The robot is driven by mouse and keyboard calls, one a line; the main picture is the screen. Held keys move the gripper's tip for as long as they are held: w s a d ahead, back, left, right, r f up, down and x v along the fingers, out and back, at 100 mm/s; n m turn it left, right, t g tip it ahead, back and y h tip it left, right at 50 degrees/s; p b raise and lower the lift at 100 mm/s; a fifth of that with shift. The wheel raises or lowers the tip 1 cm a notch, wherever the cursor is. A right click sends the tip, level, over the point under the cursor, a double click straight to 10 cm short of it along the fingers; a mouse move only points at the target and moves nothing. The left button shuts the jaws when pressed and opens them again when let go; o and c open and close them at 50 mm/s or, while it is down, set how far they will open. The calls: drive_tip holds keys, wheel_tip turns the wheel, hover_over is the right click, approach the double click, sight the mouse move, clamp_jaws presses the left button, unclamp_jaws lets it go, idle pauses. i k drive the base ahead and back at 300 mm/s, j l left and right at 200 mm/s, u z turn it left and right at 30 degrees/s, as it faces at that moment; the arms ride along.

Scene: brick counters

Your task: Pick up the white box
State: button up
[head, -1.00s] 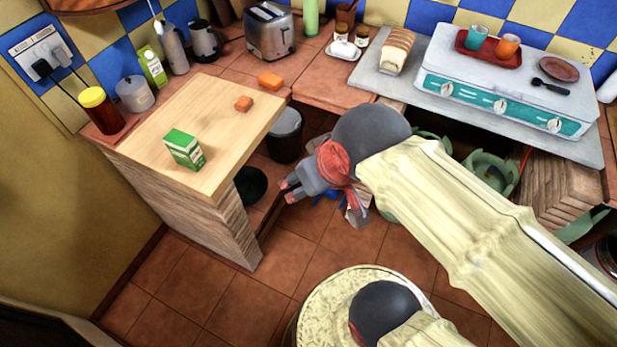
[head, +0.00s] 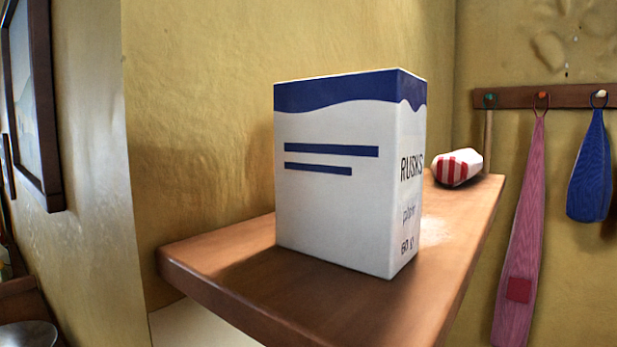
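The white box (head: 335,190) stands upright on a brown wooden shelf (head: 225,265) in the head view. It has a blue band along its top, two blue bars on its front and the word "RUSKS" on its right side. It is large and near in the picture, close to the shelf's front edge. Nothing touches it except the shelf. My gripper is not in this view, so its state does not show.
A white pack with red stripes (head: 457,167) lies farther back on the shelf. A hook rail (head: 520,97) holds a pink cloth (head: 525,230) and a blue mitt (head: 590,170) at right. A yellow wall (head: 200,130) stands behind. A dark frame (head: 35,100) hangs at left.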

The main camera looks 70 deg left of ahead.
sight(350, 148)
drive_tip(key=u, duration=0.5)
drive_tip(key=j+u, duration=0.1)
drive_tip(key=u, duration=0.85)
drive_tip(key=j+u, duration=0.1)
drive_tip(key=u, duration=0.4)
drive_tip(key=i+u, duration=0.1)
drive_tip(key=u, duration=0.4)
drive_tip(key=k+j+z, duration=0.15)
drive_tip(key=j, duration=0.3)
drive_tip(key=i, duration=0.05)
